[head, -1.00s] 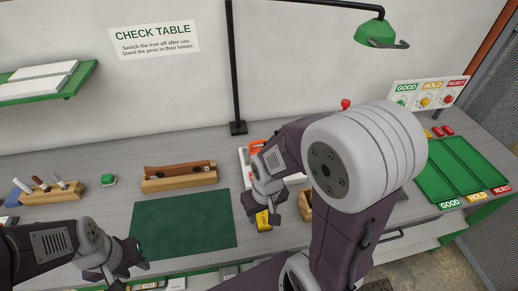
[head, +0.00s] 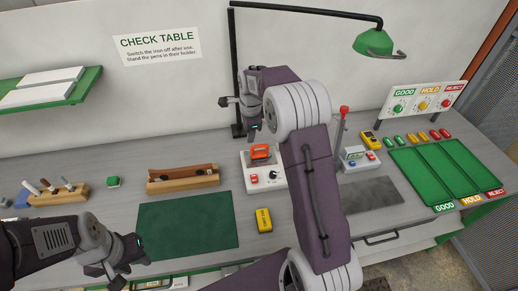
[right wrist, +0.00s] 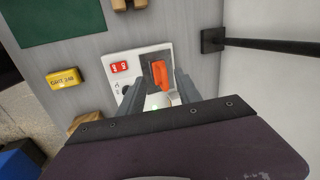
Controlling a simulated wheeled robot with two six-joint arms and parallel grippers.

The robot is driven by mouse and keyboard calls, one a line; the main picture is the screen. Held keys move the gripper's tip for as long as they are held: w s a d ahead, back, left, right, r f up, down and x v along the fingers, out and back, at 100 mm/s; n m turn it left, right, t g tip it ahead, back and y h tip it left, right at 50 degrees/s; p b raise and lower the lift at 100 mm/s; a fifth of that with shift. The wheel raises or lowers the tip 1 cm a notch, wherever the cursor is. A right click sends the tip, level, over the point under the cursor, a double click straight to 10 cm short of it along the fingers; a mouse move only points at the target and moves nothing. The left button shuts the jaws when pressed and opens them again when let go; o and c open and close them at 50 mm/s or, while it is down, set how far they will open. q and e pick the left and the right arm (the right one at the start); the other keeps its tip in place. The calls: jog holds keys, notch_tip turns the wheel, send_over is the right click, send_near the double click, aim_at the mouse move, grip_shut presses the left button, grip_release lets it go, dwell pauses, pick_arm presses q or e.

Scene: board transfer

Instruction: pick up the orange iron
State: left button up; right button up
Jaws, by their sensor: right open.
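In the right wrist view the iron (right wrist: 161,76) lies ahead, between the lines of my two fingers. My right gripper (head: 238,118) is open and empty, raised above and behind the iron near the lamp post. It also shows in the right wrist view (right wrist: 160,92), apart from the iron. My left gripper (head: 132,272) is open and empty over the table's front left.
The black lamp post (head: 234,60) stands close beside my right gripper. A yellow block (head: 264,220) lies in front of the station. A green mat (head: 188,226) and a wooden holder (head: 183,180) are to the left; green trays (head: 430,180) are to the right.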

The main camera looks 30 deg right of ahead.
aim_at(260, 145)
jog(key=shift+m+g, duration=0.4)
jog(key=shift+m, duration=0.1)
jog(key=d+f+p, duration=0.1)
jog(key=f, duration=0.1)
jog(key=w+d+f+p, duration=0.1)
jog(key=d+f, duration=0.1)
jog(key=f, duration=0.1)
jog(key=d+f+p, duration=0.1)
jog(key=d+f, duration=0.1)
jog(key=shift+w+f, duration=0.15)
jog(key=shift+f, duration=0.2)
jog(key=shift+w+d+f, duration=0.1)
jog(key=shift+f, duration=0.05)
jog(key=shift+w+f+p, duration=0.1)
jog(key=shift+f+p, duration=0.15)
jog(key=shift+p, duration=0.05)
jog(key=f+p, duration=0.1)
jog(key=f, duration=0.1)
jog(key=w+f+p, duration=0.1)
jog(key=shift+d+f, duration=0.2)
jog(key=shift+f, duration=0.2)
jog(key=shift+w+f, duration=0.1)
jog(key=shift+f, duration=0.25)
pick_arm(q)
notch_tip(260, 145, up, 6)
jog(key=shift+r, duration=0.2)
pick_arm(e)
grip_shut()
